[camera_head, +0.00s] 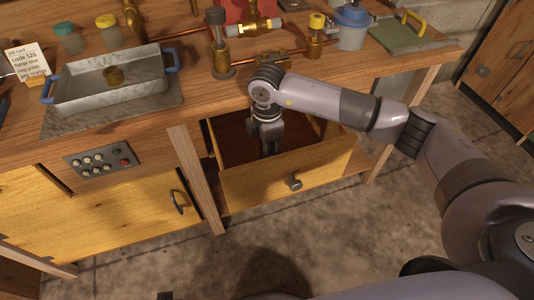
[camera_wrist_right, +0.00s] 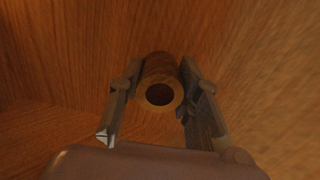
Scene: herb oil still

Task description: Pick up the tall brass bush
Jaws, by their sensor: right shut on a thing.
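My right gripper (camera_head: 269,147) reaches down into the open wooden drawer (camera_head: 330,168) under the bench. In the right wrist view, its two fingers (camera_wrist_right: 160,83) stand either side of the tall brass bush (camera_wrist_right: 160,72) and are shut on it. The bush is a brown-gold tube, with its round open end facing the camera. The wooden drawer walls show behind it. In the head view the bush is hidden by my gripper and the drawer. My left gripper is not in view.
Brass fittings (camera_head: 315,37), copper pipe and a blue-lidded jar (camera_head: 351,25) stand on the bench above. The drawer front (camera_head: 250,187) and bench edge hem in my right arm.

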